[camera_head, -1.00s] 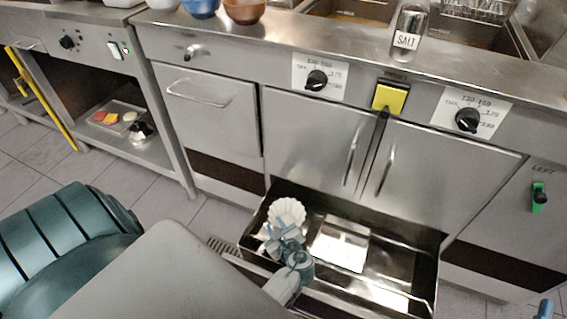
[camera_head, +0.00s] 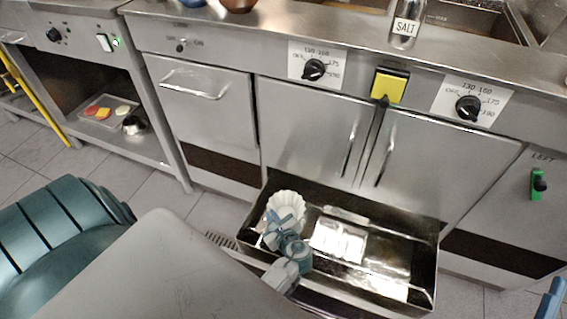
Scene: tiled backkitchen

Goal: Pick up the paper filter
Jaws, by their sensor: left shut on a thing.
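The paper filter (camera_head: 288,203) is white, round and fluted. It is at the left end of the open metal drawer (camera_head: 425,262), below the fryer cabinet doors. My left gripper (camera_head: 279,222) reaches over the drawer's front edge and is shut on the paper filter at its near side. The fingers and wrist hide the filter's lower part, so I cannot tell whether it still touches the drawer floor. At the lower right edge a blue-grey part (camera_head: 550,298) of my right arm shows, but its fingers are out of view.
A shiny rectangular plate (camera_head: 339,240) lies in the drawer right of the filter. Cabinet doors (camera_head: 312,130) and the counter with a salt shaker (camera_head: 406,25) stand behind. A shelf at left holds a tray (camera_head: 108,111).

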